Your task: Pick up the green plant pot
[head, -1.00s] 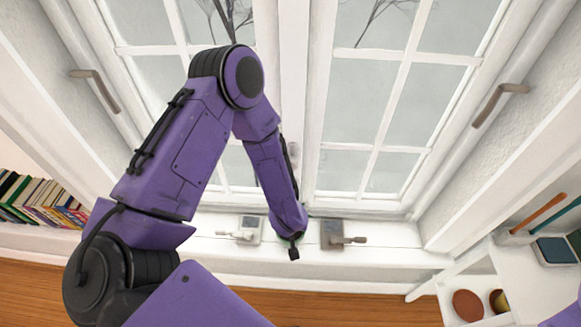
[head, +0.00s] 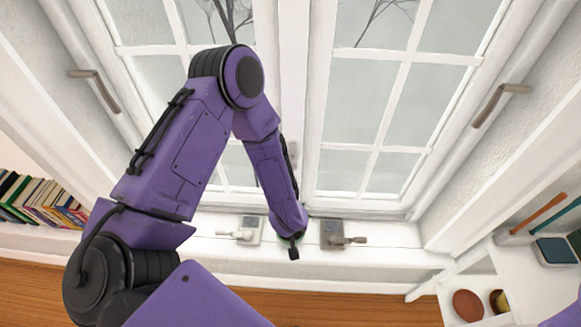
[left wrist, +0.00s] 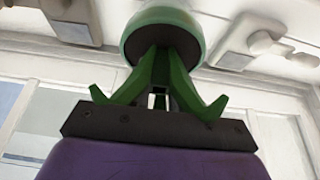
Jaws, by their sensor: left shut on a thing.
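The green plant pot (left wrist: 162,28) shows at the top of the left wrist view as a round, pale-rimmed green shape. My left gripper (left wrist: 162,56) has green fingers that come together at the pot, shut on it. In the head view my left arm reaches to the window sill, and its purple wrist hides the gripper and nearly all of the pot. I cannot tell whether the pot touches the sill. My right gripper is not in view.
The white window sill (head: 390,257) carries two latch-like fittings, a light one (head: 249,230) and a grey one (head: 333,234), close beside my wrist. Window panes stand behind. Books (head: 38,202) are at the left. A white shelf unit (head: 530,285) with small items stands at the right.

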